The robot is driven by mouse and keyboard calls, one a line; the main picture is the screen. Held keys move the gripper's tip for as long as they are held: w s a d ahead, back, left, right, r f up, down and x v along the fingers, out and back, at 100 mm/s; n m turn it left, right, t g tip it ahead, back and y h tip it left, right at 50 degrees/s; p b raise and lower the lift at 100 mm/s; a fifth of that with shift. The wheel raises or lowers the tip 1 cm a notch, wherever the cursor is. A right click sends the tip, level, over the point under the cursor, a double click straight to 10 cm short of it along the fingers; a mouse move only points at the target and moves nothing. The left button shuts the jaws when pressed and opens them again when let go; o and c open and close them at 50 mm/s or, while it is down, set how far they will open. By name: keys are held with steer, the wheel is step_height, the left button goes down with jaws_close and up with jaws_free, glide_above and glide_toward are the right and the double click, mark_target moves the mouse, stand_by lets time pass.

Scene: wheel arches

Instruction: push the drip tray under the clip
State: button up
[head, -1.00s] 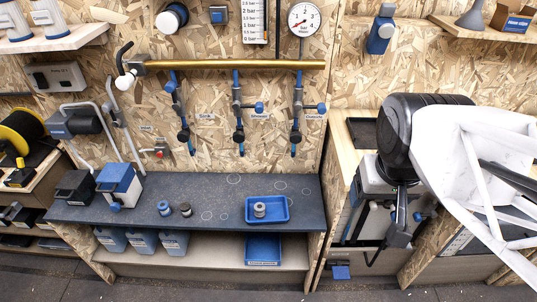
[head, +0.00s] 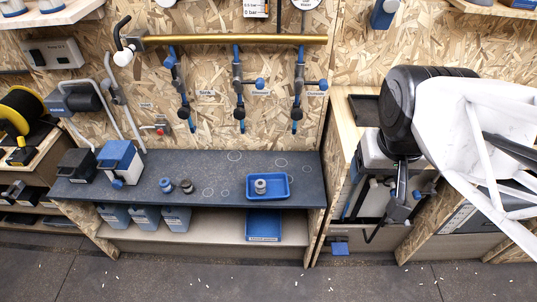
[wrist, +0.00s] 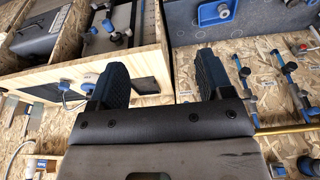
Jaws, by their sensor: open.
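A blue drip tray (head: 280,187) lies on the dark bench with a small grey fitting (head: 260,186) inside it. The tray also shows at the top of the wrist view (wrist: 206,19). Three blue clips hang on the wall under a brass pipe: left (head: 181,90), middle (head: 239,92) and right (head: 298,92). The tray lies between the middle and right clips in the head view, forward of the wall. My gripper (wrist: 163,80) is open and empty, its fingers wide apart and clear of the tray. I cannot make out its fingers in the head view.
A second blue tray (head: 263,226) is on the lower shelf. Two small fittings (head: 176,186) and a blue-and-grey box (head: 121,160) stand on the bench left of the tray. A wooden partition (head: 328,170) bounds the bench on the right. Bench space around the tray is mostly clear.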

steer(key=shift+c, duration=0.4)
